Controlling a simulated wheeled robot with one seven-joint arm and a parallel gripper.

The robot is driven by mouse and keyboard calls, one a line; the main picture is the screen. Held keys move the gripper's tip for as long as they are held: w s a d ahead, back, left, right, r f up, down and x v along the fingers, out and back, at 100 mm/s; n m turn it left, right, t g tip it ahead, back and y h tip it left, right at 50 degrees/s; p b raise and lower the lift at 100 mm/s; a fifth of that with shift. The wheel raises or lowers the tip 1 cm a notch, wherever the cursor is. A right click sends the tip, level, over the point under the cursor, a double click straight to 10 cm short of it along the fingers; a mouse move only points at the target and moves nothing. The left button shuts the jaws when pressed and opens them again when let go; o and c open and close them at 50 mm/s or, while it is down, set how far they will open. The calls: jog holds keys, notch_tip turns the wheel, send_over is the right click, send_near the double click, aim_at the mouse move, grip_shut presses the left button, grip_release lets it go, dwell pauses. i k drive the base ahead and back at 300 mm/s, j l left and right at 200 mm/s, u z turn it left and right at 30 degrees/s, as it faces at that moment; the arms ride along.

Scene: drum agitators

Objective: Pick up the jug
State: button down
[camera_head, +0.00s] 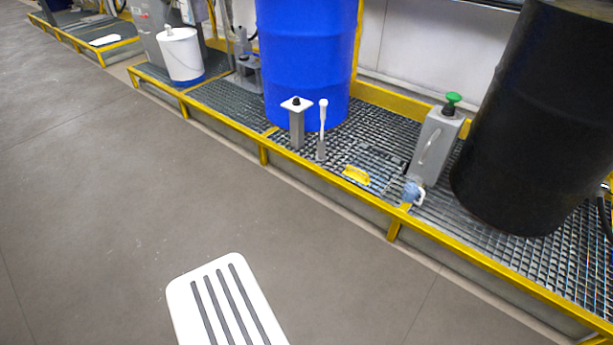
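A small light-blue and white jug (413,192) is at the front edge of the raised grating platform, right of centre. It is small in the picture, so its details are hard to make out. It is just in front of the base of a grey box-shaped post (433,148) with a green knob. My gripper is not in view.
A blue drum (305,60) and a tilted black drum (540,115) stand on the grating platform (385,135), edged by a yellow rail (265,148). A grey pedestal (297,125), a white-handled lever (322,125) and a yellow piece (356,175) are nearby.

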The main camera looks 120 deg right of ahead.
aim_at(412, 186)
jog(key=z, duration=1.35)
jog(key=k+z, duration=0.1)
jog(key=z, duration=1.9)
jog(key=l+z, duration=0.1)
jog(key=z, duration=1.2)
jog(key=l+z, duration=0.15)
jog(key=z, duration=0.5)
jog(key=i+l+z, duration=0.15)
jog(key=i+l, duration=0.35)
jog(key=i+l+z, duration=0.2)
jog(key=i+l, duration=0.25)
jog(key=i+l+z, duration=0.15)
jog(key=i+l, duration=0.2)
jog(key=i, duration=0.3)
